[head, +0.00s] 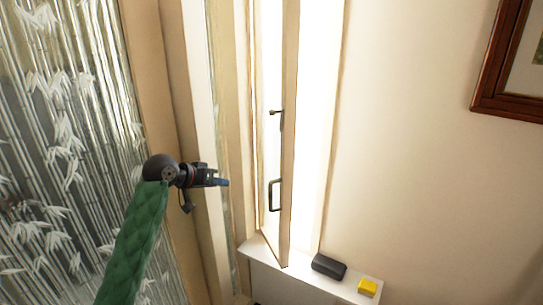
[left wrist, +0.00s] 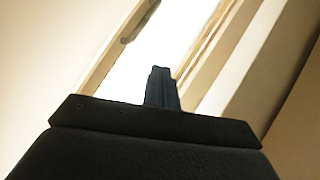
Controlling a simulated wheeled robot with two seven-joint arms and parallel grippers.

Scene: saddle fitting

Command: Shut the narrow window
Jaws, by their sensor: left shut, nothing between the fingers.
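The narrow window's sash (head: 290,140) stands swung open, edge-on to the head camera, in the middle of the head view. It has a dark handle (head: 272,195) low on its left face and a small dark latch (head: 277,112) above. Bright light fills the opening to its right. My left gripper (head: 225,182) is shut and empty, to the left of the handle and apart from it in the picture. In the left wrist view its closed fingers (left wrist: 161,88) point up toward the bright opening. My right gripper is not in view.
A white ledge (head: 300,283) lies below the window, with a black case (head: 329,266) and a yellow block (head: 367,287) on it. A bamboo-patterned pane (head: 60,130) fills the left side. A framed picture (head: 490,105) hangs on the bare right wall.

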